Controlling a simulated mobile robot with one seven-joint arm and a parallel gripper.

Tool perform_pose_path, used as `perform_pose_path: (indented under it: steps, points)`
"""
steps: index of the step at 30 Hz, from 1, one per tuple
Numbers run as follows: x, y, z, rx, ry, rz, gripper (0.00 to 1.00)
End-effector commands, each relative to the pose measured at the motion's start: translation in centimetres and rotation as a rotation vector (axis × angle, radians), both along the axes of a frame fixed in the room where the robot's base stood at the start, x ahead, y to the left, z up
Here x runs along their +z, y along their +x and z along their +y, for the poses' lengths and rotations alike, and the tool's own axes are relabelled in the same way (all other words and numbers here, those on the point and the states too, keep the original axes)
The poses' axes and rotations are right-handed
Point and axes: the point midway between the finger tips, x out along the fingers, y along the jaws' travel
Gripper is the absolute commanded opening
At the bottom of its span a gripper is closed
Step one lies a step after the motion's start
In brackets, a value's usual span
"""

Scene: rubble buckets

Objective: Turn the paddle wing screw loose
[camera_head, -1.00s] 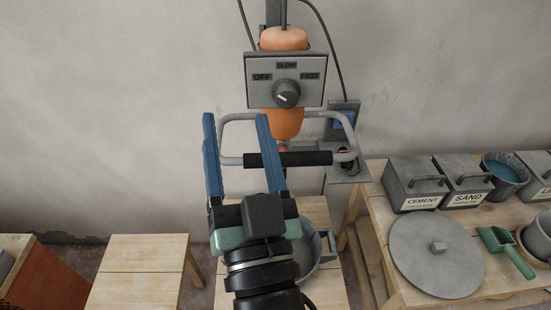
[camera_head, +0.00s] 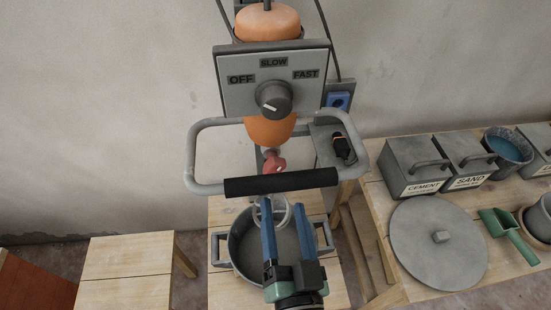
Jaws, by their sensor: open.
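The paddle wing screw looks like the small red piece (camera_head: 274,163) below the mixer's orange body (camera_head: 270,130), behind the looped handle. The pale paddle (camera_head: 272,212) shows below the black grip, over the grey bucket (camera_head: 240,248), partly hidden by my fingers. My gripper (camera_head: 287,203) is open, its two blue fingers pointing up the picture, with the tips just below the black grip (camera_head: 282,182). The fingers look empty and apart from the red piece. The dial (camera_head: 272,101) on the mixer's panel has its pale mark towards the left, near OFF.
The handle loop (camera_head: 192,155) stands between my gripper and the red piece in the picture. A bench at right carries a round grey lid (camera_head: 438,250), a green scoop (camera_head: 505,232) and cement (camera_head: 412,168) and sand boxes (camera_head: 466,160). A wooden stool (camera_head: 130,270) at left is bare.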

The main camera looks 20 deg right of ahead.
Motion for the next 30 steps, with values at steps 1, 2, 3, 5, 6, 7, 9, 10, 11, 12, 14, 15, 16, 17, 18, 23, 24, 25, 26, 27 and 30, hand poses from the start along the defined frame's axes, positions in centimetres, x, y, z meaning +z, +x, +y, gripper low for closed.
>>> perform_pose_path:
  steps: [1,2,3,5,6,7,9,10,11,12,14,15,16,17,18,23,24,25,26,27,30]
  points:
    - [0.3,0.9,-0.3,0.000,-0.001,-0.002,0.62]
    - [0.4,1.4,-0.4,-0.001,-0.001,-0.003,0.62]
    - [0.4,2.0,-0.6,0.000,-0.001,-0.002,0.62]
    - [0.4,2.9,-0.8,0.000,-0.001,-0.002,0.62]
    - [0.4,3.5,-1.0,0.000,-0.001,-0.002,0.62]
    - [0.4,4.0,-1.1,0.000,-0.001,-0.002,0.62]
    - [0.4,5.1,-1.4,0.000,0.000,-0.001,0.62]
    - [0.4,5.5,-1.6,0.001,-0.001,-0.001,0.62]
    - [0.3,6.0,-1.7,0.000,-0.001,-0.001,0.62]
    - [0.3,6.5,-1.8,0.001,-0.001,0.000,0.62]
    - [0.3,7.3,-2.0,0.001,-0.001,0.000,0.62]
    - [0.3,7.8,-2.2,0.002,-0.001,-0.001,0.62]
    - [0.2,8.1,-2.3,0.001,-0.001,0.000,0.62]
    - [0.2,8.3,-2.3,0.001,-0.001,0.001,0.62]
    - [0.2,8.7,-2.4,0.001,-0.001,0.000,0.62]
    - [0.1,9.4,-2.6,0.001,-0.001,0.001,0.62]
    - [0.1,9.4,-2.7,0.001,-0.001,0.001,0.62]
    - [0.0,9.5,-2.7,0.001,-0.001,0.001,0.62]
    - [0.0,9.5,-2.7,0.001,-0.001,0.001,0.62]
    - [0.0,9.5,-2.7,0.001,-0.001,0.001,0.62]
    - [0.0,9.4,-2.7,0.001,-0.001,0.001,0.62]
